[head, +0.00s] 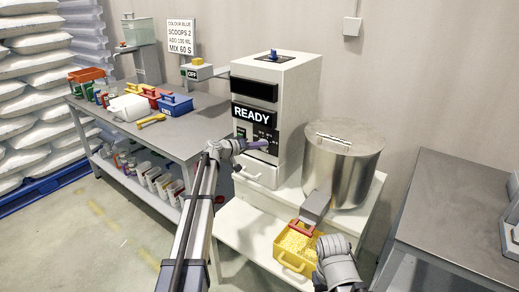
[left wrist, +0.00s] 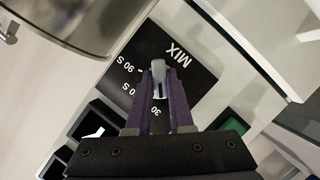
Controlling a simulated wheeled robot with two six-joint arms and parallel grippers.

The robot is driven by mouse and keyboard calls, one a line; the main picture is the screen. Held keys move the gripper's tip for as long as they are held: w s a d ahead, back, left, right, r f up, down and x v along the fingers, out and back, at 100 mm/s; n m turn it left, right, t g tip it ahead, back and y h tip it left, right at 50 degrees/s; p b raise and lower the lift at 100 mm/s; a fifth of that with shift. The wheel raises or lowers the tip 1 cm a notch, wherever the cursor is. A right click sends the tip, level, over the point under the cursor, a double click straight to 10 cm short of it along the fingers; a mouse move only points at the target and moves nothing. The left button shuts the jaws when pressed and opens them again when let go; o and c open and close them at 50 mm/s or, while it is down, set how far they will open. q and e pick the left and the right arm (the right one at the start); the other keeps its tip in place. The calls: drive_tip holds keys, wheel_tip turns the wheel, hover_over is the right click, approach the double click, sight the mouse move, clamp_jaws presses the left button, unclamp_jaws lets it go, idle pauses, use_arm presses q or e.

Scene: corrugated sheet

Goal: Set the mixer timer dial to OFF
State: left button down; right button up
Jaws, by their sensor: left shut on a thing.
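The mixer (head: 278,75) is a tall white cabinet with a READY display (head: 252,113) and a dark control panel. The timer dial (left wrist: 158,70) is a pale grey bar-shaped knob on a black plate marked MIX, 90 S, 60 S and 30. My left gripper (head: 258,144) is at the panel; in the left wrist view its purple fingers are shut on the dial. The fingers hide part of the plate, and I see no OFF mark on it. Which mark the dial points to is unclear. My right gripper (head: 335,262) is at the bottom, its fingers not clearly shown.
A yellow bin (head: 290,262) of yellow granules sits below a grey chute (head: 316,203). A steel drum (head: 342,165) stands right of the mixer. A grey bench (head: 195,133) with coloured containers is at left, another table (head: 445,220) at right. The floor at lower left is clear.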

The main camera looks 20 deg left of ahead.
use_arm(q)
drive_tip(key=shift+f+n+h+b, duration=0.2)
drive_tip(key=shift+n+h+b, duration=0.9)
drive_tip(key=shift+n, duration=0.5)
drive_tip(key=shift+r, duration=0.1)
drive_tip(key=c, duration=0.8)
unclamp_jaws()
drive_tip(key=shift+a, duration=0.1)
drive_tip(key=v, duration=0.7)
drive_tip(key=shift+s+p, duration=0.35)
drive_tip(key=shift+p, duration=0.05)
drive_tip(key=shift+a, duration=0.2)
